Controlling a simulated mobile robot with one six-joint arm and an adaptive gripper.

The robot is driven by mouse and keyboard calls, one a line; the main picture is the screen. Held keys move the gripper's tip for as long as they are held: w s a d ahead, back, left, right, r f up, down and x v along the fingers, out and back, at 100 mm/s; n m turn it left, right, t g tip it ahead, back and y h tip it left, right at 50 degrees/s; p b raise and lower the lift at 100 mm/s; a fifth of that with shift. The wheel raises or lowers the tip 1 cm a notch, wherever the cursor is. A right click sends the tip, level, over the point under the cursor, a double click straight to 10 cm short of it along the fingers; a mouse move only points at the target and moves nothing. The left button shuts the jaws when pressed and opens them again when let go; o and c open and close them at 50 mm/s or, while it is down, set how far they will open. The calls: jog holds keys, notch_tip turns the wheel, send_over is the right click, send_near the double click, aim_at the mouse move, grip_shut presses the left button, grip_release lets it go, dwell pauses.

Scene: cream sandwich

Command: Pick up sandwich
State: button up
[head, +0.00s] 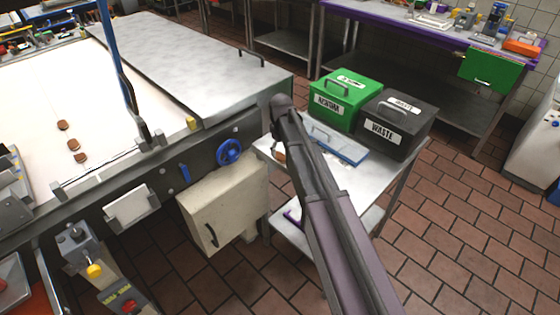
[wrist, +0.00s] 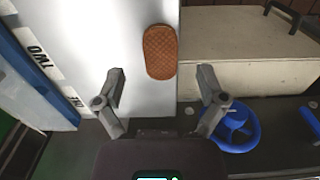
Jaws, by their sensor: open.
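In the wrist view, a sandwich (wrist: 160,52), orange-brown, oval and textured, lies on a pale metal table (wrist: 212,5) close to its edge. My gripper (wrist: 160,80) is open, with one finger on each side of the picture. The sandwich shows between and just beyond the fingertips, and nothing is held. In the head view, a small brown piece of it (head: 279,153) shows on the side table (head: 268,146), partly hidden by my arm. My gripper cannot be made out there.
A green bin (head: 345,98), a black waste bin (head: 393,125) and a blue-edged tray (head: 340,145) stand on the side table. A blue handwheel (head: 229,151) and a cream box (head: 225,200) sit beside it. Several brown pieces (head: 73,145) lie on the white conveyor (head: 50,100).

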aim_at(280, 157)
jog(key=shift+f+b, duration=1.1)
jog(key=shift+f, duration=0.3)
jog(key=c, duration=0.9)
